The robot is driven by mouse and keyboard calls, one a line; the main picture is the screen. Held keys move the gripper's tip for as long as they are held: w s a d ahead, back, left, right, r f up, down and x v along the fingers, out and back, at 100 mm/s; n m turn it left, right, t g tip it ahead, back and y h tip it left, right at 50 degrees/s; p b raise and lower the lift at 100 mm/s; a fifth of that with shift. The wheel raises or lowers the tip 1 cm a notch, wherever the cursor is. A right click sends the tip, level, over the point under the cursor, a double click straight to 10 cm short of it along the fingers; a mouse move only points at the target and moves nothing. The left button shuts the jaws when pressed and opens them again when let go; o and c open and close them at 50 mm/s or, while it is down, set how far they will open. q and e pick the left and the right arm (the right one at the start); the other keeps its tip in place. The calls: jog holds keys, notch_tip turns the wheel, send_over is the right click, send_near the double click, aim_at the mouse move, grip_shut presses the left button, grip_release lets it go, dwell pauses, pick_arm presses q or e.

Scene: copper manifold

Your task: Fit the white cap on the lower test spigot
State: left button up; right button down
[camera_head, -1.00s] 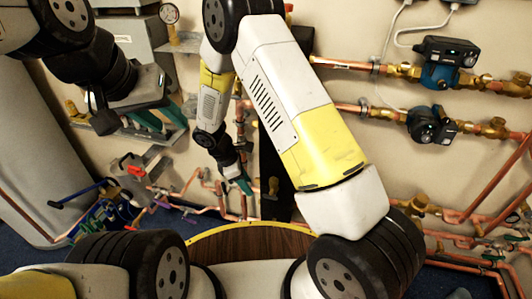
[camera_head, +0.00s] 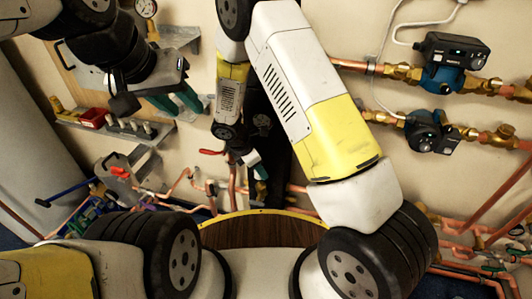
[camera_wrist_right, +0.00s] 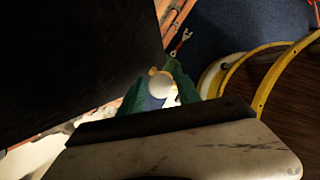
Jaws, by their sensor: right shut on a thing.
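The white cap (camera_wrist_right: 161,85) shows in the right wrist view between the green fingers of my right gripper (camera_wrist_right: 155,88), which is shut on it. A small tan piece shows just behind the cap; I cannot tell if it is a spigot or if they touch. In the head view my right gripper (camera_head: 257,166) points down in front of a dark upright panel, near the copper pipework, and the cap is too small to make out. My left gripper (camera_head: 178,101) hangs at upper left with its green fingers apart and empty. I cannot single out the lower test spigot.
A shelf with a red bin (camera_head: 92,118) and small fittings is on the wall at left. Two pumps (camera_head: 445,62) sit on copper pipes at right. Low copper pipes (camera_head: 200,190) run along the wall. A yellow-rimmed round wooden top (camera_head: 265,232) is below.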

aim_at(260, 183)
jog(key=shift+d+f, duration=0.1)
jog(key=shift+f, duration=1.65)
jog(key=shift+f, duration=0.1)
jog(key=shift+f, duration=0.15)
jog(key=c, duration=0.9)
grip_release()
jog(key=shift+o, duration=0.2)
jog(key=v, duration=1.2)
jog(key=shift+r, duration=0.3)
